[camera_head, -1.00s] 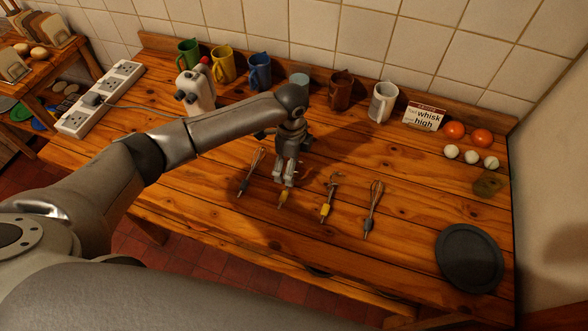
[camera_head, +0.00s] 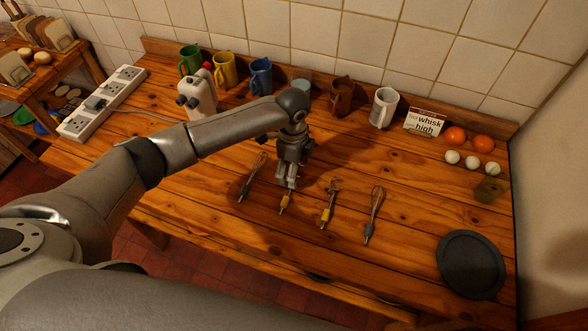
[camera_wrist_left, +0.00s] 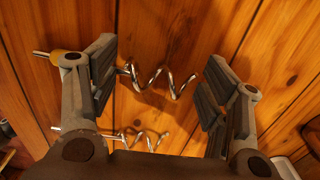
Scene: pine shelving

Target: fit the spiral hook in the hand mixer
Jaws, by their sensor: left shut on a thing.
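The white hand mixer (camera_head: 200,100) stands upright at the back left of the table, its two dark sockets facing the front. My left gripper (camera_head: 288,183) is low over the middle of the table, at a tool with a yellow collar (camera_head: 285,203). In the left wrist view the steel spiral hook (camera_wrist_left: 160,84) lies across between the finger pads, its yellow collar beyond the left finger. My left gripper (camera_wrist_left: 160,88) is shut on it, though its pads look well apart there. A second spiral (camera_wrist_left: 143,139) shows nearer the wrist. My right gripper is out of view.
A whisk (camera_head: 253,177) lies left of the gripper; a yellow-collared tool (camera_head: 328,203) and another whisk (camera_head: 374,214) lie right. Several mugs line the back. A sign (camera_head: 425,122) reads "whisk" and "high". A dark plate (camera_head: 470,264) is at right; a power strip (camera_head: 102,102) at left.

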